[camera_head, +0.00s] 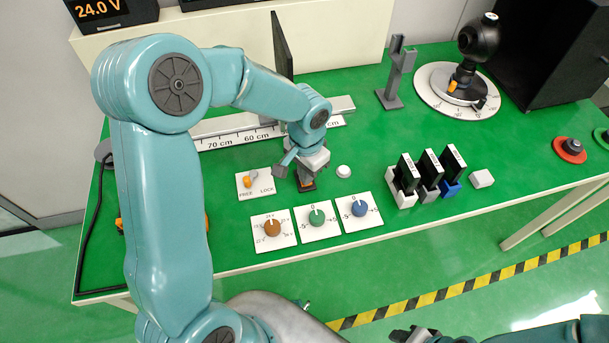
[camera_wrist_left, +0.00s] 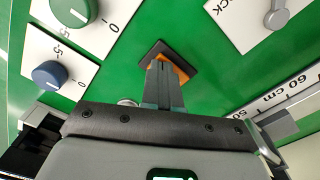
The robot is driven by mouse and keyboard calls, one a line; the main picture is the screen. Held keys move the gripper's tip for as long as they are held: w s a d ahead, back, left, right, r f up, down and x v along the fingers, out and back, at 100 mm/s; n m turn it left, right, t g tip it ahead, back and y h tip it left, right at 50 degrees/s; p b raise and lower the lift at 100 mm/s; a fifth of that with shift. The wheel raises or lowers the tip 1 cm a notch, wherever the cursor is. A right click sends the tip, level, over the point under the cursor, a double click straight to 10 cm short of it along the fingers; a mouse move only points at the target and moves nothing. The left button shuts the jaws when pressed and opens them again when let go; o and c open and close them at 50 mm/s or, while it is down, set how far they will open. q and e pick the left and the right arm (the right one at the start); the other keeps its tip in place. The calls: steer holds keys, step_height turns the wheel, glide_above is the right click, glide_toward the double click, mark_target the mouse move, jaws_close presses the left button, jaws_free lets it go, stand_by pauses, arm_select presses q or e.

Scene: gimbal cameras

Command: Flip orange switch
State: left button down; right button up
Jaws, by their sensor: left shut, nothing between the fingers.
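The orange switch (camera_wrist_left: 181,70) sits on a dark base on the green table top, partly hidden behind my fingers in the left wrist view. In the head view its dark base with a bit of orange (camera_head: 307,186) shows just under my left gripper (camera_head: 305,175). My left gripper is shut and empty, pointing down, with its fingertips (camera_wrist_left: 161,62) over or against the switch. I cannot tell whether they touch it. Which way the switch is tipped is hidden. Part of my right gripper (camera_head: 408,334) shows at the bottom edge of the head view, away from the table.
A FREE/LOCK plate (camera_head: 256,184) with a lever lies to the left. Brown (camera_head: 272,227), green (camera_head: 317,216) and blue (camera_head: 360,208) dials lie in front. A small white button (camera_head: 343,171) is close on the right. A ruled rail (camera_head: 225,140) runs behind.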

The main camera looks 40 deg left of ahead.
arm_select(q)
steer(key=shift+r+p, duration=0.5)
steer(key=shift+r, duration=0.2)
steer(key=shift+r+p, duration=0.55)
steer(key=shift+r, duration=0.3)
step_height(320, 180, up, 2)
steer(key=shift+r+p, duration=0.1)
steer(key=shift+p, duration=0.75)
steer(key=shift+r+p, duration=0.55)
steer(key=shift+r, duration=0.3)
steer(key=shift+f, duration=0.1)
steer(key=shift+s, duration=0.1)
